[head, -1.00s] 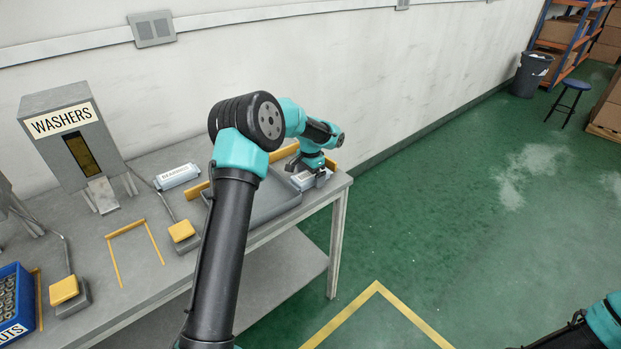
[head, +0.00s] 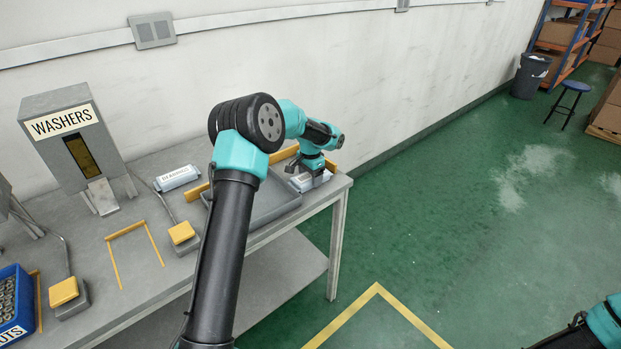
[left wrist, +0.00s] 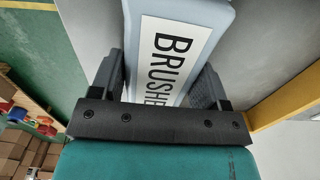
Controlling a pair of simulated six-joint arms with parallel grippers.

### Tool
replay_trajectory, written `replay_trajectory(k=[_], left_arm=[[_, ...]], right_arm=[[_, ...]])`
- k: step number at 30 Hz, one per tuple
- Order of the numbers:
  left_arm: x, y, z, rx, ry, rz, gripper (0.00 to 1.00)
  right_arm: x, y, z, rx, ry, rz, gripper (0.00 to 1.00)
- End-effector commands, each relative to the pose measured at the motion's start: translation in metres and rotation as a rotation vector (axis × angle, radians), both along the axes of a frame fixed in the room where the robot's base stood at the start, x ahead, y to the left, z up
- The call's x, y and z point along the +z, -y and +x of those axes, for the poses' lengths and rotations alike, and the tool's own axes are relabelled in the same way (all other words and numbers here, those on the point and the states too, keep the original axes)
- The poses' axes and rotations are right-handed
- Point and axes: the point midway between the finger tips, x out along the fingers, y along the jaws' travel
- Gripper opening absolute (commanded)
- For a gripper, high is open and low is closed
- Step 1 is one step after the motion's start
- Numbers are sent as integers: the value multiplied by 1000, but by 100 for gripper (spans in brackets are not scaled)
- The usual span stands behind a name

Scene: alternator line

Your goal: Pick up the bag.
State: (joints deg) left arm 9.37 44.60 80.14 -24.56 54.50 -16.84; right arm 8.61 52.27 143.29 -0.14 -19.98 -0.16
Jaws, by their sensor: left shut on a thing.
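A blue-grey bag (left wrist: 207,12) with a white label reading "BRUSHE…" lies between the two dark fingers of my left gripper (left wrist: 162,78) in the left wrist view. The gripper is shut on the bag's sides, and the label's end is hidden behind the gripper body. In the head view my left gripper (head: 308,180) points down over the bag (head: 300,185) at the right end of the table. The bag is mostly covered there, and I cannot tell whether it is clear of the surface. My right gripper is out of the picture.
A grey tray (head: 262,208) and yellow rails lie beside the bag on the table. A "BEARINGS" packet (head: 177,177), a washer dispenser (head: 72,140), yellow-topped blocks and a blue nuts bin (head: 12,300) are further left. Open floor lies to the right.

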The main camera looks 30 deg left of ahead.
Motion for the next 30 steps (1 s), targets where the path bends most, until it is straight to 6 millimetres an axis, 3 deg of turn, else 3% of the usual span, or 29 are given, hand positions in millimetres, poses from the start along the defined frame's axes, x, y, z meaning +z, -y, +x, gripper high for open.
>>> replay_trajectory(k=[5,18,30], left_arm=[[15,0,1,1,4,0,40],[88,0,1,0,4,0,40],[100,0,0,0,1,0,40]], right_arm=[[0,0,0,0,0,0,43],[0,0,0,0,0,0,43],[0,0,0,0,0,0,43]])
